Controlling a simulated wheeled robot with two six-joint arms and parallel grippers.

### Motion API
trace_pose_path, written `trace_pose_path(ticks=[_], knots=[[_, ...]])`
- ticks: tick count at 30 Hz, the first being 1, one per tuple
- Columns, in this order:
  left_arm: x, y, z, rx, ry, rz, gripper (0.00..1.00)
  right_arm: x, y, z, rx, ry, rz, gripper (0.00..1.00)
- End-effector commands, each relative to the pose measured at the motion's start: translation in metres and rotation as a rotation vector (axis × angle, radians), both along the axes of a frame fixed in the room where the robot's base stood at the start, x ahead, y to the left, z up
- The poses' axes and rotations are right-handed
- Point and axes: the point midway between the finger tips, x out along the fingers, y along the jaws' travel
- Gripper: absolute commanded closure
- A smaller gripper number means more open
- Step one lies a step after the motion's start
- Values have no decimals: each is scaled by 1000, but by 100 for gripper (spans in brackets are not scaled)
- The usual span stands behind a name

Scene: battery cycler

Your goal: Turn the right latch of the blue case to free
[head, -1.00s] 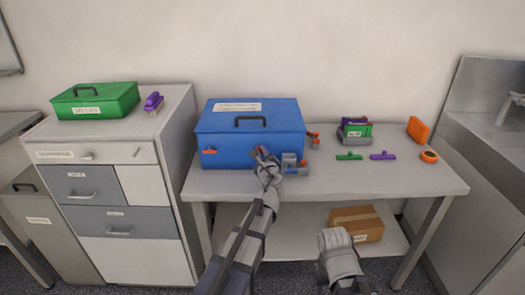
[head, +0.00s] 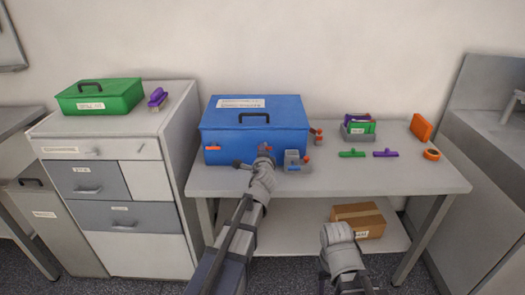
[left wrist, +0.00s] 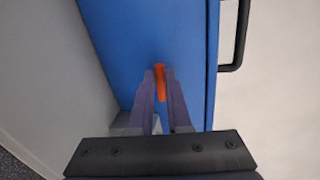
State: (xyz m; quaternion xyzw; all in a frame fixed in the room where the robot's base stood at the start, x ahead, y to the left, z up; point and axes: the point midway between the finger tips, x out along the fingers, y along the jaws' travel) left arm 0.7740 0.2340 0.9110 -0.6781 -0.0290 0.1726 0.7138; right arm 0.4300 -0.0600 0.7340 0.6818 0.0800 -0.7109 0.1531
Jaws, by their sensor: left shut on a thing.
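The blue case (head: 230,135) stands shut on the light table, its dark handle on the lid. Its left latch (head: 212,148) is a small orange bar lying level on the front. The right latch (left wrist: 160,82) is an orange bar between my left gripper's fingers in the left wrist view, lying roughly parallel to the lid edge. My left gripper (head: 263,152) is at the case's front, shut on this latch; it also shows in the left wrist view (left wrist: 161,92). In the head view the gripper mostly hides the latch. My right arm shows low in the head view, its gripper not visible.
A grey device (head: 294,161) stands close to the right of my left gripper. Farther right are a grey tray (head: 352,136), a green tool (head: 352,153), a purple tool (head: 385,153) and an orange ring (head: 431,154). A cardboard box (head: 358,219) sits on the lower shelf.

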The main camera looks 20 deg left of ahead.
Motion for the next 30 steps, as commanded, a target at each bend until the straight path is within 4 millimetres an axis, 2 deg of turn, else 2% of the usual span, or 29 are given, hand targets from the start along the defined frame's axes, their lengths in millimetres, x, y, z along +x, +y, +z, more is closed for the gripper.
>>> trace_pose_path(ticks=[9, 23, 24, 30], knots=[[-2, 2, -2, -83, -19, 6, 100, 0, 0, -1, 0, 0, 0, 50], [-1, 1, -2, -96, -23, 4, 100, 0, 0, -1, 0, 0, 0, 50], [-1, 1, -2, -95, -23, 3, 83, 0, 0, -1, 0, 0, 0, 50], [0, 1, -1, -93, -24, 2, 60, 0, 0, -1, 0, 0, 0, 50]])
